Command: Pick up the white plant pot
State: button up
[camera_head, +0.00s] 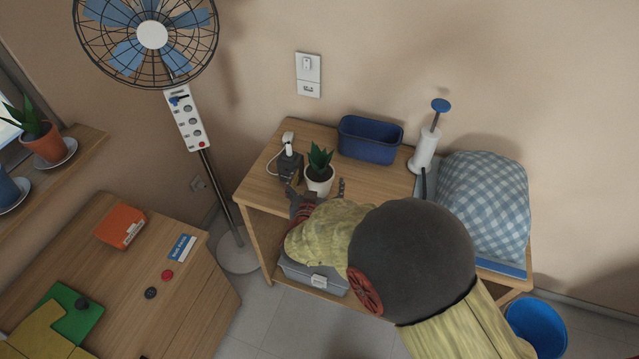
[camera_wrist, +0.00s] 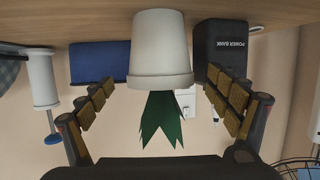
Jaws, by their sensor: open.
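The white plant pot (camera_head: 319,181) with a spiky green plant stands upright on the wooden side table (camera_head: 262,179), near its front left part. In the wrist view the pot (camera_wrist: 160,52) appears upside down, between and beyond the two fingers. My gripper (camera_wrist: 162,100) is open, with one finger to each side of the pot and a gap visible on both sides. In the head view my gripper (camera_head: 318,190) is at the front of the pot, and my arm hides part of the table. I cannot tell how deep the pot sits between the fingers.
A black power bank (camera_head: 291,165) stands close beside the pot, also in the wrist view (camera_wrist: 220,50). A blue bin (camera_head: 369,140) is behind. A white pump-like item (camera_head: 425,150) and a checkered cloth bundle (camera_head: 487,200) are right. A fan (camera_head: 152,36) stands left.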

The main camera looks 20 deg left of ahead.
jog(key=shift+w+f, duration=0.1)
jog(key=shift+w, duration=0.3)
jog(key=shift+c, duration=1.1)
jog(key=c, duration=1.4)
